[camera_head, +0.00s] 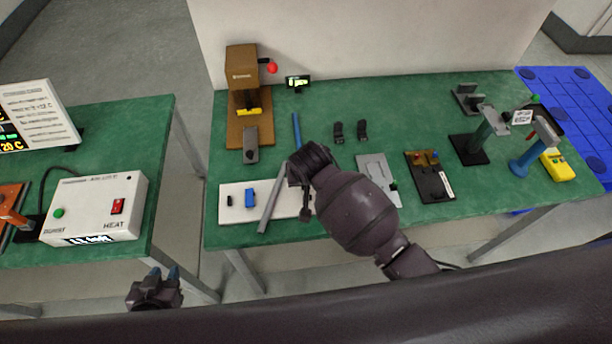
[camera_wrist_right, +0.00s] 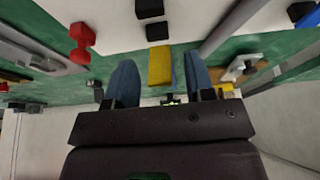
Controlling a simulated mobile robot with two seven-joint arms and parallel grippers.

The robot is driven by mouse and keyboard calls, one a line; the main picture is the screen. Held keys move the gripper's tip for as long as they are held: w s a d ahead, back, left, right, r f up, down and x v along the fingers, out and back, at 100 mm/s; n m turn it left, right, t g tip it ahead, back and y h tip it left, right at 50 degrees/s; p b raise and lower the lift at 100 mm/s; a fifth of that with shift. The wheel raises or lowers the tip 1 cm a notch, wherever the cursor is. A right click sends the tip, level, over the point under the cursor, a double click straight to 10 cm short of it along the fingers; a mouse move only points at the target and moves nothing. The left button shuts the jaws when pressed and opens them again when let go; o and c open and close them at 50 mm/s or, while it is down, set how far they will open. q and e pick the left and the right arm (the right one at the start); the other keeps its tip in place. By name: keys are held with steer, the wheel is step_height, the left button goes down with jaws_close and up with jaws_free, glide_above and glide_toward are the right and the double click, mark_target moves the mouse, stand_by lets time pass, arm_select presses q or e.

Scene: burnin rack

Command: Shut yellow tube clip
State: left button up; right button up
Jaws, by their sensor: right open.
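In the right wrist view a yellow block-like piece (camera_wrist_right: 160,66), which looks like the yellow tube clip, shows between the two blue fingers of my right gripper (camera_wrist_right: 160,82). The fingers are apart, one on each side of it; I cannot tell whether they touch it or whether the clip is open. In the head view my right wrist and arm cover that spot, over the right end of a white board (camera_head: 262,188). My left gripper (camera_head: 164,272) is low at the left, in front of the tables, with its blue fingertips apart and nothing between them.
A grey bar (camera_head: 270,199) lies across the white board, near a blue block (camera_head: 250,198) and a small black block (camera_head: 229,201). A blue rod (camera_head: 296,130) lies behind. A brown press (camera_head: 242,78) stands back left. A white heater box (camera_head: 95,207) is on the left table.

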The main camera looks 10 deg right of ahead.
steer(key=shift+f, duration=0.15)
jaws_close()
